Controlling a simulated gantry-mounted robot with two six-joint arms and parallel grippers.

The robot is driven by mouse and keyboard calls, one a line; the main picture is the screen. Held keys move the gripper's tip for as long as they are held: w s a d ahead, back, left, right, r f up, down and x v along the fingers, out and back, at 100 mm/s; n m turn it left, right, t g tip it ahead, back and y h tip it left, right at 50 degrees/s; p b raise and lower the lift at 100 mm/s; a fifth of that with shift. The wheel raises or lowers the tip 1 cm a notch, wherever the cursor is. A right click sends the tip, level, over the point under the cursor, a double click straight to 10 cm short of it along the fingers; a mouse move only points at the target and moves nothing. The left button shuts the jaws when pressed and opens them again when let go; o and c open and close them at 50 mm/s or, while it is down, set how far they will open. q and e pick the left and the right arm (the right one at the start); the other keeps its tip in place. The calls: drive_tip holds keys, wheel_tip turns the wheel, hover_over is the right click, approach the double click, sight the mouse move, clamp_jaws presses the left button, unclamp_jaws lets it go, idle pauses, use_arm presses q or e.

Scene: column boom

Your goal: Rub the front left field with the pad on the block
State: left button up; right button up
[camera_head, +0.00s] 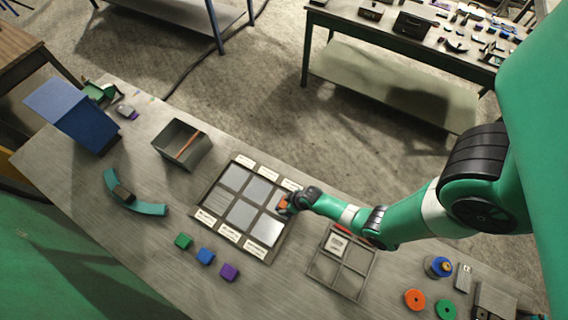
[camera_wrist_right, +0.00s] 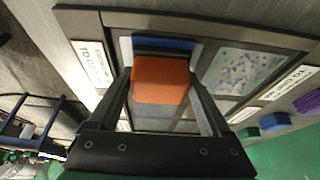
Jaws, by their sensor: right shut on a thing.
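The panel (camera_head: 275,245) lies on the table with several grey fields in two rows and white labels along both sides. The front left field (camera_head: 217,201) is at the panel's left corner in the head view, bare on top. My right gripper (camera_head: 287,205) is over the back right field, shut on an orange block (camera_wrist_right: 161,80). A blue pad (camera_wrist_right: 165,44) shows at the block's far side, close over the field; I cannot tell whether it touches. The front right field (camera_wrist_right: 240,72) has speckled marks. My left gripper is not in view.
Green (camera_head: 184,241), blue (camera_head: 206,256) and purple (camera_head: 229,271) blocks stand in front of the panel. An open grey bin (camera_head: 183,145) and a teal arc (camera_head: 150,209) stand left. A divided tray (camera_head: 343,262) lies right of the panel.

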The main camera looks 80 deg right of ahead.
drive_tip(key=shift+s+f, duration=0.1)
drive_tip(key=shift+w+d, duration=0.1)
drive_tip(key=shift+w, duration=0.3)
drive_tip(key=shift+w+d+b, duration=0.2)
drive_tip(key=shift+w+b, duration=0.1)
drive_tip(key=shift+w, duration=0.3)
drive_tip(key=shift+r, duration=0.2)
wheel_tip(320, 180, up, 9)
drive_tip(key=p, duration=0.9)
drive_tip(key=shift+r, duration=0.15)
